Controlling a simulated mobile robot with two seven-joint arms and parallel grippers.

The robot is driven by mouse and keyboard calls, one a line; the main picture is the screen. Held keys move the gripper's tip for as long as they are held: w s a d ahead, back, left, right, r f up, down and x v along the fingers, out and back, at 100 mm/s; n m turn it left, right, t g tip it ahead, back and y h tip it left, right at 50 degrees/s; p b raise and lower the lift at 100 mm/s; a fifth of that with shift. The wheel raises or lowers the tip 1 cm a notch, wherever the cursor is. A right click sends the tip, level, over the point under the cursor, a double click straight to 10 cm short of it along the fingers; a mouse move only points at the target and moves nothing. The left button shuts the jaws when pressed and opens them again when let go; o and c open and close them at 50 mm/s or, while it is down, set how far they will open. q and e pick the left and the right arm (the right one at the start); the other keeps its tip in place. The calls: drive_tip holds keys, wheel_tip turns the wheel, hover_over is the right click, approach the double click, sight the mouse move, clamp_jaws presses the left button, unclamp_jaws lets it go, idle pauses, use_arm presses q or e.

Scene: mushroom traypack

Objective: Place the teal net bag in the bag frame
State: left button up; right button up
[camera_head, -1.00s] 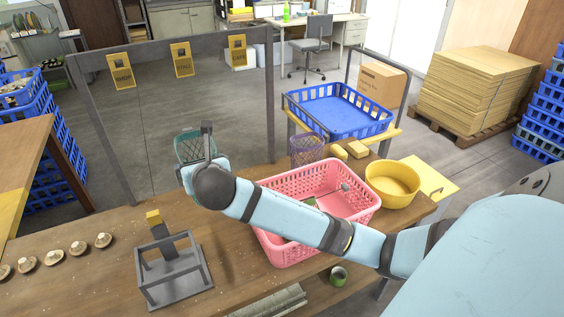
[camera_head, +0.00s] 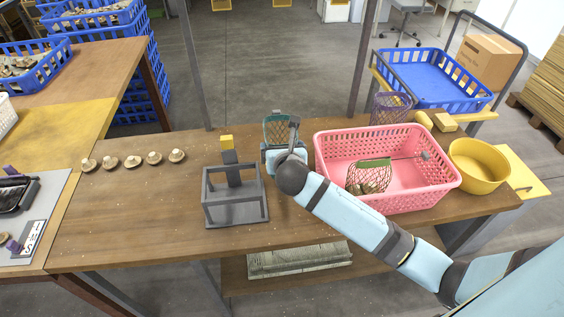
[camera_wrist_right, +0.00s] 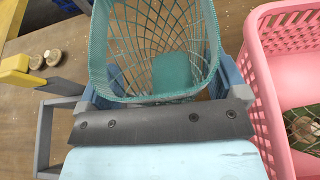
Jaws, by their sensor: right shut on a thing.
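The teal net bag (camera_head: 279,128) is held above the table's far edge, between the bag frame and the pink basket. My right gripper (camera_head: 281,151) is shut on it. In the right wrist view the bag (camera_wrist_right: 172,72) fills the top middle with its round rim open, and the gripper (camera_wrist_right: 160,98) lies across its near side. The bag frame (camera_head: 235,210) is a grey open stand with a yellow-topped post, standing on the table left of my gripper. Its edge shows at the left of the right wrist view (camera_wrist_right: 44,135). The bag is apart from the frame. My left gripper is not visible.
The pink basket (camera_head: 447,180) stands close right of my gripper with a green-topped net of mushrooms (camera_head: 369,178) inside. A purple net basket (camera_head: 390,107) and yellow bowl (camera_head: 479,165) stand around it. Several mushrooms (camera_head: 133,161) lie left of the frame. The table's left front is clear.

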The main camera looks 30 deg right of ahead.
drive_tip(key=shift+f+b, duration=0.4)
drive_tip(key=shift+f, duration=1.7)
drive_tip(key=shift+f, duration=0.1)
drive_tip(key=o, duration=0.8)
